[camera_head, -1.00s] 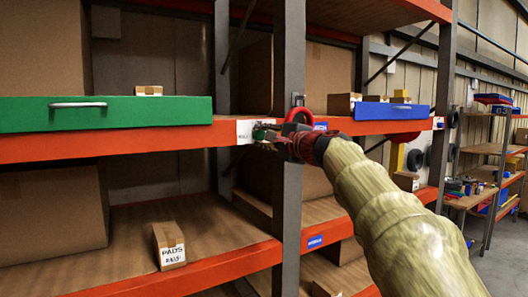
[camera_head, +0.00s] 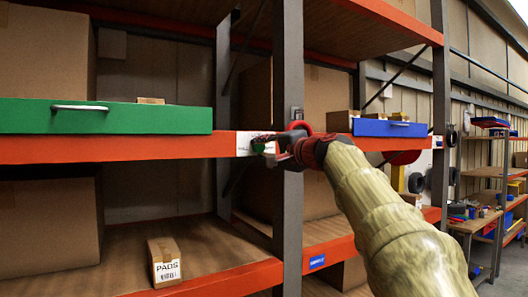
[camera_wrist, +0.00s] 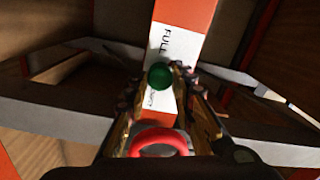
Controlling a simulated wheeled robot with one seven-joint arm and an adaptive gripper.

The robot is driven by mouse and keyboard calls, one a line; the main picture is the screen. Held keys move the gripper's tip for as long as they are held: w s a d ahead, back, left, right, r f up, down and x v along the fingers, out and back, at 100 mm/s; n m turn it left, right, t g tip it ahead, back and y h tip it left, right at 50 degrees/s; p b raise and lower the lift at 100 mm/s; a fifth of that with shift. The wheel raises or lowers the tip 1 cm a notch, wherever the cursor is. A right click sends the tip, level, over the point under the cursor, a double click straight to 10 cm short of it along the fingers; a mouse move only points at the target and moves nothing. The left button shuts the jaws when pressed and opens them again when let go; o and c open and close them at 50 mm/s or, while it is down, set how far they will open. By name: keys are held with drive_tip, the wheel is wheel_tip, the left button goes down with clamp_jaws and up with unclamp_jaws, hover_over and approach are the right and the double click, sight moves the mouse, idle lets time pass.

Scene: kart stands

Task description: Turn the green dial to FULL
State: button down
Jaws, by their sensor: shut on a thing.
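The green dial (camera_wrist: 160,76) sits on a white label plate (camera_wrist: 173,44) in the wrist view. The plate reads FULL on the far side of the dial; smaller lettering on the near side is too blurred to read. My gripper (camera_wrist: 158,84) is shut on the dial, with a finger on each side of it. In the head view my gripper (camera_head: 272,148) reaches the plate (camera_head: 246,143) on the orange shelf beam, beside the grey post. Which way the dial points is unclear.
A green drawer (camera_head: 150,119) with a white handle is left of the plate, and a blue drawer (camera_head: 385,129) is right of the post (camera_head: 289,60). A red curved part (camera_wrist: 160,138) shows close below my fingers. A box marked PADS (camera_head: 164,262) stands on the lower shelf.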

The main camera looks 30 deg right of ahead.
drive_tip(key=c, duration=1.5)
unclamp_jaws()
drive_tip(key=s, duration=1.2)
drive_tip(key=shift+d+f, duration=0.15)
drive_tip(key=shift+d, duration=0.1)
